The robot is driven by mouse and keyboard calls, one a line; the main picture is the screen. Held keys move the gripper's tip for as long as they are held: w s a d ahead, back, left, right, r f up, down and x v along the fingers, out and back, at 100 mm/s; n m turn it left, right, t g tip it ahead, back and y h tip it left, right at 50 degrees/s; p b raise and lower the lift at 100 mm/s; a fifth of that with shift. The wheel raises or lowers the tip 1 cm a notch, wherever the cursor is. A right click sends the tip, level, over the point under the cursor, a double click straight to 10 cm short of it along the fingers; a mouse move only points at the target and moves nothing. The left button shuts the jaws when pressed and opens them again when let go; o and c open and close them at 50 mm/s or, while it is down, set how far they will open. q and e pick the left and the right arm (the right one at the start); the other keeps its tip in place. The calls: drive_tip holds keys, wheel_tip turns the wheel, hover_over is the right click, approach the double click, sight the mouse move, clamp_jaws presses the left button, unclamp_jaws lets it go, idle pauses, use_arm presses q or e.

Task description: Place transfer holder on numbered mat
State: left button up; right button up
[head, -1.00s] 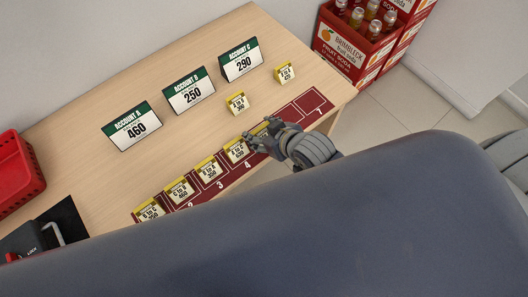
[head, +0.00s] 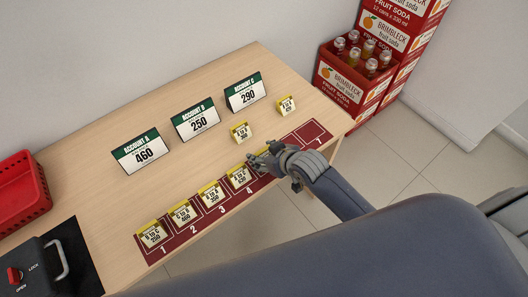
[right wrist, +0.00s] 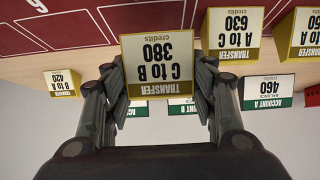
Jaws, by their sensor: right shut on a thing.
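My right gripper (head: 258,164) is at the right half of the dark red numbered mat (head: 312,131). It is shut on a yellow-topped transfer holder marked C to B 380 (right wrist: 158,62), whose label is upside down in the right wrist view. The head view mostly hides this holder behind my fingers; I cannot tell whether it touches the mat. Several holders stand in a row on the mat's left part, including one by my fingers (head: 239,176). Two more holders stand on bare wood behind the mat, one nearer (head: 240,132) and one farther right (head: 286,104). My left gripper is out of view.
Account signs A (head: 141,152), B (head: 196,121) and C (head: 246,95) stand along the back. A red basket (head: 20,189) and a dark lock box (head: 42,264) are at left. Soda crates (head: 352,80) stand beyond the right edge. The mat's right end is bare.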

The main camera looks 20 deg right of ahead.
sight(264, 154)
drive_tip(key=shift+w+d+f, duration=0.1)
drive_tip(key=shift+w+d, duration=0.1)
drive_tip(key=shift+w, duration=0.65)
drive_tip(key=f, duration=0.2)
drive_tip(key=shift+w+d+f+p, duration=0.1)
drive_tip(key=shift+w+f+p, duration=0.2)
drive_tip(key=shift+w+p, duration=0.05)
drive_tip(key=shift+f, duration=0.7)
drive_tip(key=o, duration=1.1)
drive_tip(key=shift+r, duration=0.2)
drive_tip(key=v, duration=1.2)
drive_tip(key=shift+s, duration=0.1)
